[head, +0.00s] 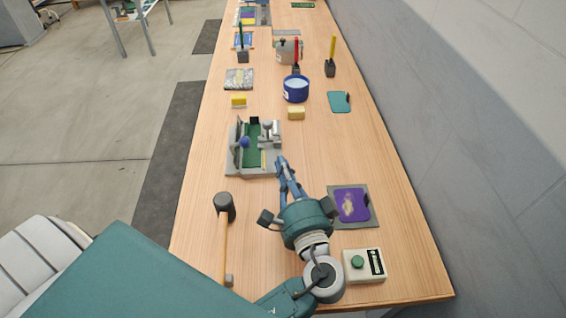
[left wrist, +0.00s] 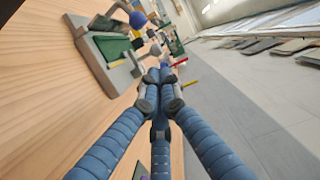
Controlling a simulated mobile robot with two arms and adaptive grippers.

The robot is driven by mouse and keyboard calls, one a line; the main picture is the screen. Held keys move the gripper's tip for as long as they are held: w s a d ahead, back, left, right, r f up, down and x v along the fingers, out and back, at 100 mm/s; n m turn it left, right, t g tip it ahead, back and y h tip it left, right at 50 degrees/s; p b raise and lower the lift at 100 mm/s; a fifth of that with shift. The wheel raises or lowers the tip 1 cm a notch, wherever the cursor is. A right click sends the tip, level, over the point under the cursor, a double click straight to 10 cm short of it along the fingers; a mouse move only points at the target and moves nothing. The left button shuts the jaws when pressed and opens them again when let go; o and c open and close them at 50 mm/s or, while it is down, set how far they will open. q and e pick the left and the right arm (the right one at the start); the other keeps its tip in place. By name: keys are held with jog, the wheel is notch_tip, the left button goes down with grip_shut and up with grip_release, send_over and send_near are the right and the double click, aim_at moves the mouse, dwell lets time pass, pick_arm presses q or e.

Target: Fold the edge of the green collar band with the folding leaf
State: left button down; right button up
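The press fixture (head: 240,172) stands mid-table in the head view, with a grey base. The green collar band (head: 252,157) appears to lie in it as a dark green strip. A blue ball knob (head: 244,142) is at its left, perhaps on the folding leaf; I cannot tell the leaf's exact outline. A grey ball knob (head: 268,125) is at its back right. My left gripper (head: 281,160) is at the fixture's right edge, its blue fingers drawn together with nothing visible between them. In the left wrist view the fingertips (left wrist: 160,76) meet beside the fixture (left wrist: 121,73). My right gripper is out of view.
A black mallet (head: 225,207) lies front left. A purple piece (head: 352,204) on a grey mat and a box with a green button (head: 358,262) are at front right. A yellow block (head: 296,113) and a blue tub (head: 296,90) stand behind the fixture. A wall runs along the right.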

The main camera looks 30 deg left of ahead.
pick_arm(q)
jog(key=p+x, duration=0.2)
jog(key=x, duration=0.5)
jog(key=shift+w+a+p, duration=0.15)
jog(key=shift+w+p, duration=0.15)
jog(key=shift+w, duration=0.05)
jog(key=s+a, duration=0.1)
jog(key=s+a+p, duration=0.1)
jog(key=a, duration=0.1)
jog(key=shift+s+f+p, duration=0.2)
jog(key=shift+s+p, duration=0.05)
jog(key=shift+p, duration=0.05)
jog(key=shift+f, duration=0.1)
jog(key=shift+w, duration=0.1)
